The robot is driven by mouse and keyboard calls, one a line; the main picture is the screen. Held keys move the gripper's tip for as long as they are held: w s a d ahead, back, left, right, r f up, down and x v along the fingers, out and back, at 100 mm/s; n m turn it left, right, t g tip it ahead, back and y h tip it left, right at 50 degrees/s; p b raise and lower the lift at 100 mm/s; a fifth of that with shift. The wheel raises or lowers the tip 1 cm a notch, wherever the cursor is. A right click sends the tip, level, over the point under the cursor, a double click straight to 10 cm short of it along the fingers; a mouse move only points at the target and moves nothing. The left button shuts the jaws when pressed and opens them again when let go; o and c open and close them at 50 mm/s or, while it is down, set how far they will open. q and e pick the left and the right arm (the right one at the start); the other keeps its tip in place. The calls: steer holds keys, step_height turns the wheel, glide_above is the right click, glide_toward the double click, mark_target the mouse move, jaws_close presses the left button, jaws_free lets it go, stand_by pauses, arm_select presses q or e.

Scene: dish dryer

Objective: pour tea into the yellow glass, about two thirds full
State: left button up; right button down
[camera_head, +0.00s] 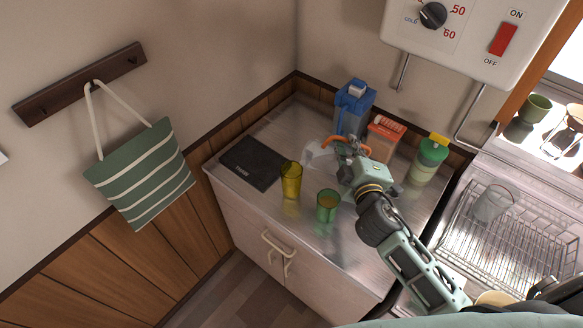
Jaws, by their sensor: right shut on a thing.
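The yellow glass (291,182) stands upright on the metal counter, near its front edge; whether it holds any liquid cannot be told. My right gripper (346,146), with orange fingers, is behind it and to the right, apart from it. It is shut on a pale, clear vessel (317,155) that shows just left of the fingers. The vessel's shape and contents are hard to make out, and the gripper hides part of it. My left gripper is not in view.
A green glass (327,206) stands right of the yellow one. A blue container (354,106), an orange-topped carton (383,139) and a green yellow-capped bottle (429,160) stand behind. A dark mat (252,163) lies left. A wire rack (520,238) is at right.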

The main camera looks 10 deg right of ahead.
steer(key=shift+w+a+r+n+p, duration=0.15)
steer(key=shift+a+r+n+p, duration=0.45)
steer(key=shift+r+p, duration=0.3)
stand_by(4.2)
steer(key=shift+f, duration=0.1)
